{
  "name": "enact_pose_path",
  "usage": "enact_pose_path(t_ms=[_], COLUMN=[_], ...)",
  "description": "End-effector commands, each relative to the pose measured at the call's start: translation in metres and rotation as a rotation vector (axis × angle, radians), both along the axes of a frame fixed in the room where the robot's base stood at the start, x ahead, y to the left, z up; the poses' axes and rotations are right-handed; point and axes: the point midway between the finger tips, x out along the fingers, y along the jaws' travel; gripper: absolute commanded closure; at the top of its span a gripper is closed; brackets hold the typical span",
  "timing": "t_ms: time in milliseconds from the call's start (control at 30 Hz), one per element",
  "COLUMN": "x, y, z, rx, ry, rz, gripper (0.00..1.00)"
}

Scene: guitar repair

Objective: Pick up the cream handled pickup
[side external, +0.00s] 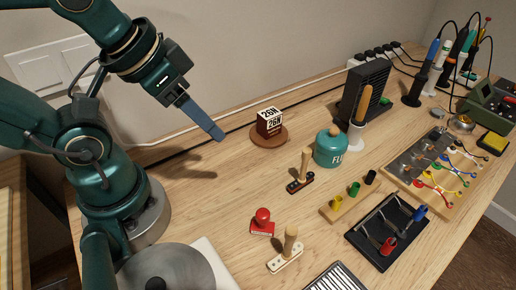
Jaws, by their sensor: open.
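The cream pickup (284,261) lies on the wooden bench near the front middle, with a light wooden handle (291,239) standing up from it. A second, dark pickup (300,186) with a similar upright wooden handle stands farther back. My gripper (217,134) is above the bench at upper left, pointing down and to the right, well apart from both pickups. It is open, though the gap between its fingers is hard to see from this side. Nothing shows between its fingertips.
A red stamp-like block (262,224) stands close behind the cream pickup. A teal jar (331,148), a wooden block with coloured posts (345,203) and a black tray (387,232) stand to the right. Bare bench (210,190) lies below my gripper.

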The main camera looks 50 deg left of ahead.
Motion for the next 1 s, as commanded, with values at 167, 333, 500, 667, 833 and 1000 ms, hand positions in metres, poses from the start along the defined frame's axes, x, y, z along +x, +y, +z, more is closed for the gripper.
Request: enact_pose_path(t_ms=[167,333,500,667,833,1000], x=[0.000,0.000,0.000,-0.007,-0.006,0.001], y=[0.000,0.000,0.000,-0.005,-0.027,-0.049], z=[0.000,0.000,0.000,0.003,0.020,0.030], rx=[0.000,0.000,-0.001,-0.061,-0.215,-0.338], ry=[0.000,0.000,0.000,0.039,0.177,0.371], rz=[0.000,0.000,0.002,0.064,0.174,0.266], gripper=[0.42,0.43,0.43,0.43,0.43,0.43])
